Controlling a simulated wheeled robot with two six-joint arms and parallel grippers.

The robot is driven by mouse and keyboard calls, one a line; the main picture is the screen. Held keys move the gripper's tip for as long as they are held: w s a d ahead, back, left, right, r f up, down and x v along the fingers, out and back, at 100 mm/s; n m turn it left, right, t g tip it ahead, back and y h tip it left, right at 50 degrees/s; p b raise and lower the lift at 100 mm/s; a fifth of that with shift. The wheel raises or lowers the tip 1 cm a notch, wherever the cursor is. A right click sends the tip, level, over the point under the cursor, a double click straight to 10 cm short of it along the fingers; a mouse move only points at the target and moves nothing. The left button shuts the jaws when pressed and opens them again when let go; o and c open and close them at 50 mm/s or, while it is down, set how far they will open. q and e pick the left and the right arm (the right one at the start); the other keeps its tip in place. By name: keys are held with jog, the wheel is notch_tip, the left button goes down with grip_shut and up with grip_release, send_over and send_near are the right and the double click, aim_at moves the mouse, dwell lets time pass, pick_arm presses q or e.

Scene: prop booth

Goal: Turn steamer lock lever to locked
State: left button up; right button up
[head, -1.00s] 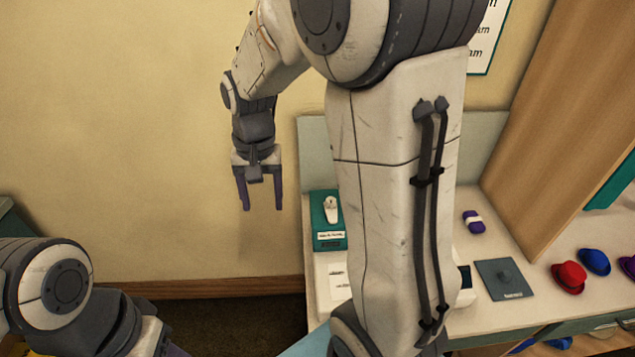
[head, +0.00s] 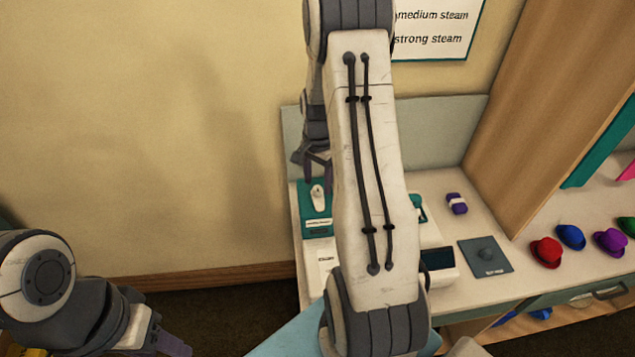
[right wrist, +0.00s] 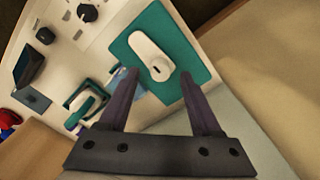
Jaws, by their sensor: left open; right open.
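The white lock lever (head: 318,195) sits on a teal plate (head: 315,228) at the left end of the counter. In the right wrist view the lever (right wrist: 152,55) is a rounded white handle with a dark spot near one end, on its teal plate (right wrist: 195,50). My right gripper (head: 317,166) is just above and behind the lever, partly hidden by my own arm. In the right wrist view its open fingers (right wrist: 160,82) point toward the lever, with nothing between them. My left gripper (head: 172,345) is low at the left, away from the counter, its tips partly cut off.
Several small hats stand beyond a wooden partition (head: 545,115). A back panel (head: 440,130) borders the counter.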

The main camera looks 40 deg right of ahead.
jog(key=shift+f, duration=1.05)
jog(key=shift+c, duration=0.3)
grip_shut()
